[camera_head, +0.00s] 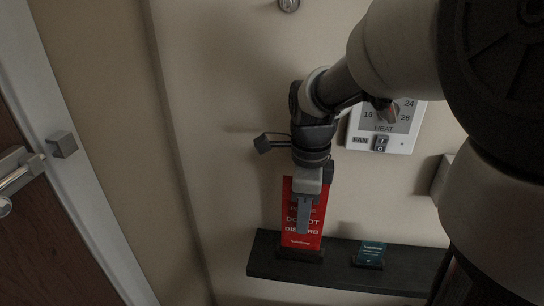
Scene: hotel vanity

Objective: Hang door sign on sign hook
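The red door sign (312,238), with white lettering that reads partly "DO NOT DISTURB", stands upright in a dark base on the wall shelf. My gripper (303,219) points down in front of the sign and covers part of its face and lettering. Its fingers overlap in this view, so I cannot tell whether they are open or whether they touch the sign. A grey square block (62,144) sticks out beside the door at left. A round metal fitting (289,4) is cut off at the top edge. I cannot tell which of these is the sign hook.
The dark shelf (338,272) also holds a small teal card (373,252) in a stand. A thermostat panel (381,138) is on the wall behind my arm. The brown door (32,245) has a lever handle (20,176) at left. The wall between door and shelf is bare.

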